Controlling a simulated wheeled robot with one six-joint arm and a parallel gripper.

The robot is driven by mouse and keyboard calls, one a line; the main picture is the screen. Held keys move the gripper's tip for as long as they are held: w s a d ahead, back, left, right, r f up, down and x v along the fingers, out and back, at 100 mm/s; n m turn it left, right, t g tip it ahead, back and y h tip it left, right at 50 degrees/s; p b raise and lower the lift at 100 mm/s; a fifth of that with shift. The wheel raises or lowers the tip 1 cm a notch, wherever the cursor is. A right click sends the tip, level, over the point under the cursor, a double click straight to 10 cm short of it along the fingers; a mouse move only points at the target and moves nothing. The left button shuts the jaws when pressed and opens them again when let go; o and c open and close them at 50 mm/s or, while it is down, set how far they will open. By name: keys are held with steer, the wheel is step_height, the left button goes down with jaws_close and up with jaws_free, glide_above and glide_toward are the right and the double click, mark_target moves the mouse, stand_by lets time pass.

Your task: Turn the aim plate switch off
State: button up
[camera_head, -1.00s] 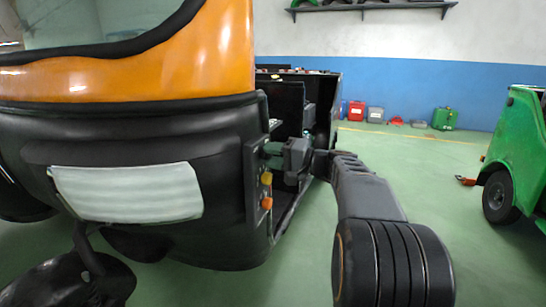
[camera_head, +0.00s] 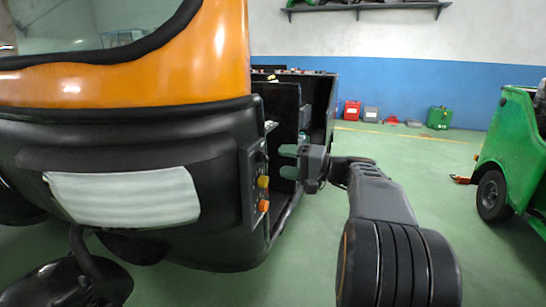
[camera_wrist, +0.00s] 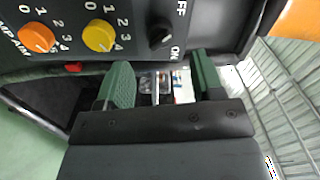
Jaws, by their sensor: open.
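A black rotary switch (camera_wrist: 161,34) with OFF and ON lettering sits on the dark panel (camera_wrist: 130,52) at the top of the wrist view. A small light mark on it appears to be on the ON side, though this is hard to tell. In the head view, the panel (camera_head: 254,180) is on the black rickshaw's side edge, and the switch itself cannot be made out. My gripper (camera_head: 287,161) is open and empty, just right of the panel. In the wrist view, the green fingers of my gripper (camera_wrist: 161,72) lie below the switch, apart from it.
An orange knob (camera_wrist: 37,38) and a yellow knob (camera_wrist: 99,36) with number scales sit left of the switch. The rickshaw's orange body (camera_head: 180,60) rises above the panel. A green vehicle (camera_head: 515,150) stands at right. Open green floor lies between.

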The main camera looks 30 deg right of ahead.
steer(key=p+v, duration=0.1)
steer(key=v, duration=0.7)
steer(key=shift+s+p, duration=0.2)
steer(key=shift+p, duration=0.15)
steer(key=shift+d, duration=0.15)
steer(key=a+r+g+h+p, duration=0.1)
steer(key=a+r+g+p, duration=0.35)
steer(key=a+p, duration=0.6)
steer(key=s+a+r+n+g+h+p, duration=0.5)
steer(key=s+a+r+h+p, duration=0.5)
steer(key=p, duration=1.4)
steer(key=shift+s+r+n+h, duration=0.25)
steer(key=shift+s+n+h, duration=0.25)
steer(key=shift+s+n, duration=0.4)
steer(key=shift+w, duration=0.1)
